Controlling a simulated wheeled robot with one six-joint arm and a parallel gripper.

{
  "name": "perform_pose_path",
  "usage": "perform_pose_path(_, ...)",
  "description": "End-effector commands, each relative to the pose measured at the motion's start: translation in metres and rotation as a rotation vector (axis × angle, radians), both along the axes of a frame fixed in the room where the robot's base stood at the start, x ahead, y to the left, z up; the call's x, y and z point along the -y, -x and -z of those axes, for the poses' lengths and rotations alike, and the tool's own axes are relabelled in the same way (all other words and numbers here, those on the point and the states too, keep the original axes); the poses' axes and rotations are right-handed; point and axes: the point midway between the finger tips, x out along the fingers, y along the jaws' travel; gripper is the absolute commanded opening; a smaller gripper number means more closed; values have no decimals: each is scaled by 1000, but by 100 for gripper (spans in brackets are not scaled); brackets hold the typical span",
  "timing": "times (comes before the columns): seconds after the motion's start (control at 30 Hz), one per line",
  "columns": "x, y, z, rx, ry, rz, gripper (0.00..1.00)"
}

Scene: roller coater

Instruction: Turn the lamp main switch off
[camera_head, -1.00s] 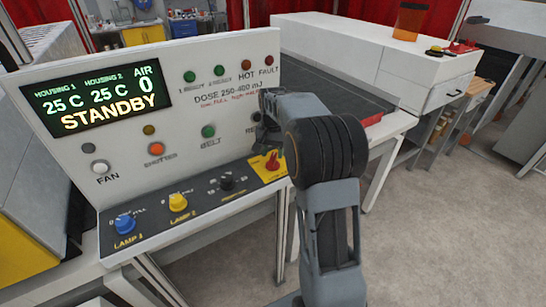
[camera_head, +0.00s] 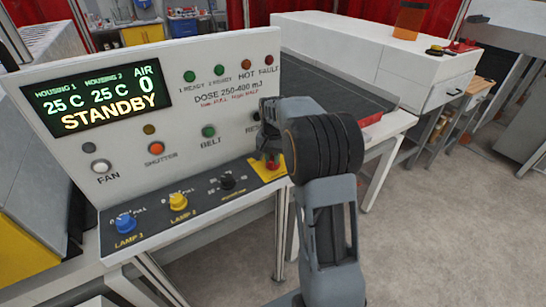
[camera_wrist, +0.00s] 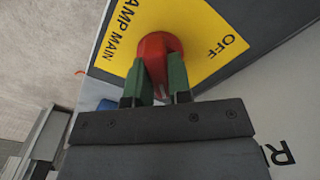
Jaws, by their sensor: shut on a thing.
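The lamp main switch is a red knob (camera_wrist: 157,50) on a yellow plate (camera_wrist: 205,35) marked "AMP MAIN" and "OFF" in the wrist view. In the head view the red knob (camera_head: 272,166) sits at the right end of the panel's dark lower strip, partly hidden by my gripper. My gripper (camera_wrist: 158,85) has its two green fingers on either side of the knob, shut on it. The knob's exact pointing direction is hard to tell because the gripper covers part of it.
Blue (camera_head: 125,223) and yellow (camera_head: 178,202) lamp knobs and a black knob (camera_head: 226,181) stand left along the strip. The panel's upright face holds several buttons and a display (camera_head: 97,99) reading STANDBY. Open floor lies at the right.

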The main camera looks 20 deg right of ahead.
Motion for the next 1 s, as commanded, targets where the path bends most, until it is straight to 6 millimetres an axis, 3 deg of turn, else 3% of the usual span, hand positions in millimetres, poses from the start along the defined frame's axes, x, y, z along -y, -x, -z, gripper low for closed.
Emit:
perform_pose_path(0.13,0,0,0,0,0,0,0)
perform_pose_path(0.47,0,0,0,0,0,-47,0)
perform_pose_path(1.0,0,0,-1,1,1,-493,0)
